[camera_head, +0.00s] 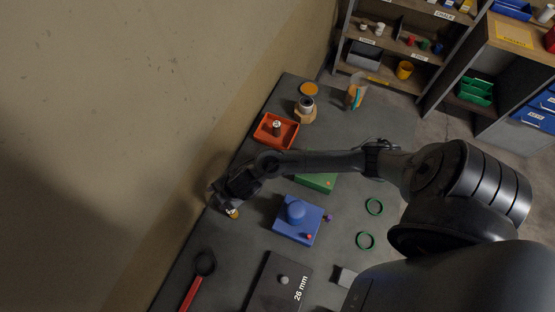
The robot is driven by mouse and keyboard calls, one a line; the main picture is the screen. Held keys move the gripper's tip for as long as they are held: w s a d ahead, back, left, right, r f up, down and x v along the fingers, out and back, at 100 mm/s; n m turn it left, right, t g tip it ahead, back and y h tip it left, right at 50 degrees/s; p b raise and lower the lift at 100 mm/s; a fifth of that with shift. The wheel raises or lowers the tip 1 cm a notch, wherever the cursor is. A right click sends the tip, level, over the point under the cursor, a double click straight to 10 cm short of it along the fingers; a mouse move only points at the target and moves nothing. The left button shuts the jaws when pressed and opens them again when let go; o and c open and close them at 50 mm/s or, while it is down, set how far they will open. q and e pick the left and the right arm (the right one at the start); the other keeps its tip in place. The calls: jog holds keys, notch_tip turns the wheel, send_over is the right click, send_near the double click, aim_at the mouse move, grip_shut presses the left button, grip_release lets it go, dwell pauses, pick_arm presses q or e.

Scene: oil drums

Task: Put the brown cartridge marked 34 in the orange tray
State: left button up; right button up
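The orange tray (262,136) lies on the dark bench near the wall. A small brown cylinder with a pale top (277,128) stands upright in it; it looks like a cartridge, but its number is too small to read. My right arm comes in from the right, across the bench. Its gripper (228,203) is low near the bench's wall-side edge, below the tray in the picture and apart from it. A small yellowish piece with a pale top (234,214) shows right beside the fingers. Whether the fingers touch it or are open is unclear. My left gripper is out of view.
A blue block with a knob (296,219), a green block (318,182) under my forearm, and green rings (365,240) stand nearby. A black "26 mm" block (275,288) and a red-handled tool (190,295) lie lower. A wooden-based jar (306,108) stands beyond the tray.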

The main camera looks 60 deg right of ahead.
jog(key=s+d+r+m+g+h, duration=0.1)
jog(key=s+d+r+m, duration=0.1)
jog(key=s+m, duration=0.4)
jog(key=s+d+r+m+g+h, duration=0.1)
jog(key=s+d+r+m, duration=0.2)
jog(key=s, duration=0.9)
jog(key=r+m, duration=0.1)
jog(key=m, duration=0.2)
jog(key=shift+d+r+m+g, duration=0.25)
jog(key=shift+r+m+g, duration=0.05)
